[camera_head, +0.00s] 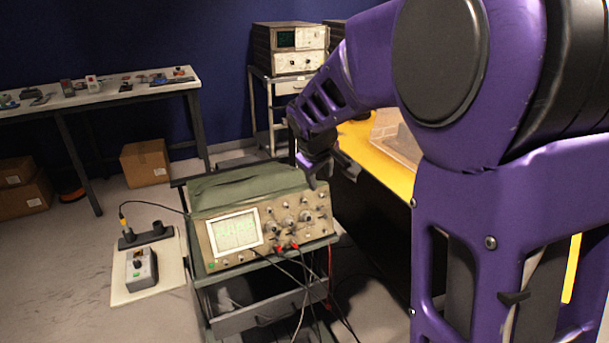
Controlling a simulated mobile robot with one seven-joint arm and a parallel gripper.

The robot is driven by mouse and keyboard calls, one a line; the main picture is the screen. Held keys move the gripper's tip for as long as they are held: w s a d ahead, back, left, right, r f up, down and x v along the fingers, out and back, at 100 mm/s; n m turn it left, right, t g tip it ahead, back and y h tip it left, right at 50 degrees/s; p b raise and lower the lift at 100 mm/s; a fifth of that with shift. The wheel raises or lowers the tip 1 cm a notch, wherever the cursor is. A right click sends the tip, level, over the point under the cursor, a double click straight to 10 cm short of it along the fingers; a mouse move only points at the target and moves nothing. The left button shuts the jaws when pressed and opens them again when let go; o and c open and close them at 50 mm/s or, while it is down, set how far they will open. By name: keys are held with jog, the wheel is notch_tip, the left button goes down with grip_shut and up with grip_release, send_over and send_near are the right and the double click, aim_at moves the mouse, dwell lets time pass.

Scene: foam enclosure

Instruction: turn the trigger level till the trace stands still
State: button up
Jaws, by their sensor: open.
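The oscilloscope (260,212), with a green top and a beige front, stands on a dark cart. Its lit screen (235,231) at the left of the front shows a pale green trace, too small to tell whether it moves. Several knobs (298,216) sit on the right half of the front; which one is the trigger level cannot be read. My gripper (312,178) is open, pointing down over the upper right edge of the oscilloscope, close to the knobs. Whether it touches anything cannot be told. My purple arm fills the right side and hides part of the background.
Leads (300,265) hang from the oscilloscope's front over the cart's open drawer (262,312). A small grey box (141,268) sits on a pale board at left. A yellow-topped bench (385,172) stands behind my arm. A cluttered table (105,93) is at back left.

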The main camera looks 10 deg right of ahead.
aim_at(323, 196)
jog(key=b+x, duration=0.1)
jog(key=x, duration=0.9)
grip_shut()
